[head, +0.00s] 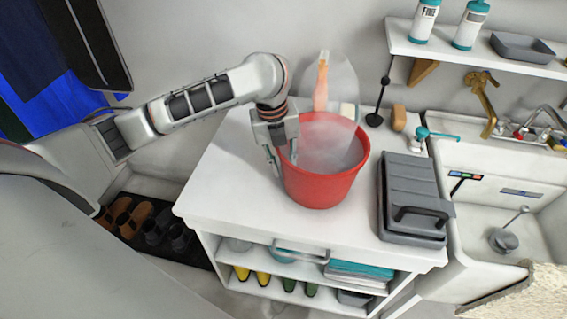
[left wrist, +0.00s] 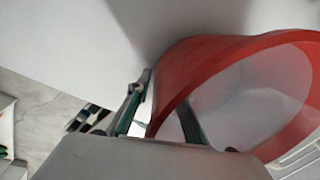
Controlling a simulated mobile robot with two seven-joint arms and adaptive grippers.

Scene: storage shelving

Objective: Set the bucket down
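The red bucket (head: 318,186) stands upright on the white cabinet top (head: 235,165) and looks to be resting on it. Its inside is pale grey. My left gripper (head: 282,157) is at the bucket's left rim. In the left wrist view the bucket (left wrist: 205,62) fills the right side. The fingers of my left gripper (left wrist: 160,110) straddle the rim, one outside and one inside. They are apart, with a pale gap between the outer finger and the wall. My right gripper is not in view.
A grey lidded case (head: 408,190) lies just right of the bucket. A clear, orange-handled item (head: 322,82) stands behind it. A sink (head: 500,215) is at the right, under a shelf (head: 480,55) with bottles. The cabinet top's front left is free.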

